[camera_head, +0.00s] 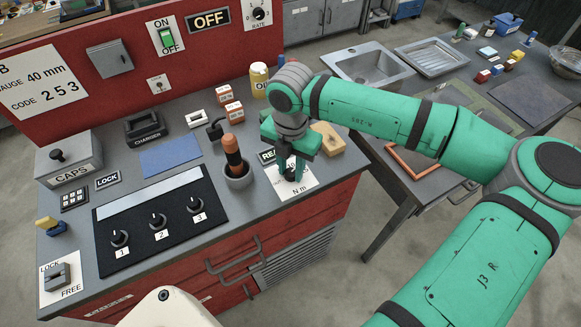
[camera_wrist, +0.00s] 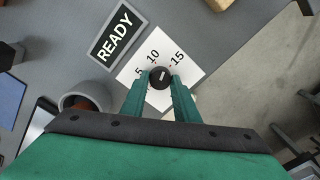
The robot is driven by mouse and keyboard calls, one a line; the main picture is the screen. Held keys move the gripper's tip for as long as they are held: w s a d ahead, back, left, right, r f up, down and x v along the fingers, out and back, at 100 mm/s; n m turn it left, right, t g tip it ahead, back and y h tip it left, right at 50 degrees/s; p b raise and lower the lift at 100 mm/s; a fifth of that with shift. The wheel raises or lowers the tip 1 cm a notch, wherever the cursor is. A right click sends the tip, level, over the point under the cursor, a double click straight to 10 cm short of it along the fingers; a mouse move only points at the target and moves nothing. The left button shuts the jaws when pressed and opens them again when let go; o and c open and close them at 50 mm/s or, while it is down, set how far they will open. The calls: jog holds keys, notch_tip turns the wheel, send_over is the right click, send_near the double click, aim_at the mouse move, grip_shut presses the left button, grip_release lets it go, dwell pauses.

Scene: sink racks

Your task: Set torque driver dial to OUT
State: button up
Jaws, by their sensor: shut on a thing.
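A small black round dial (camera_wrist: 162,73) with a white pointer line sits on a white card (camera_head: 303,180) lettered "N m". The wrist view shows the numbers 5, 10 and 15 around it. The pointer line leans slightly right of straight up in that view, roughly between 10 and 15. My gripper (camera_wrist: 160,82) is shut on the dial, one finger on each side; in the head view my gripper (camera_head: 290,172) reaches down onto the card and mostly hides the dial.
An orange-and-dark handle (camera_head: 233,155) stands in a grey cup (camera_head: 238,179) left of my gripper. A READY plate (camera_wrist: 115,38) lies beside the card. A wooden block (camera_head: 328,138) is close to its right. A panel of numbered knobs (camera_head: 160,222) lies further left.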

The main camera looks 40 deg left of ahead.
jog(key=n, duration=0.4)
jog(key=shift+n, duration=0.3)
jog(key=n, duration=0.3)
jog(key=shift+w+n, duration=0.1)
jog(key=shift+n, duration=0.3)
jog(key=n, duration=0.3)
jog(key=shift+d, duration=0.1)
jog(key=n, duration=0.7)
jog(key=shift+n, duration=0.4)
jog(key=n, duration=0.8)
jog(key=shift+w, duration=0.1)
jog(key=shift+n, duration=2.1)
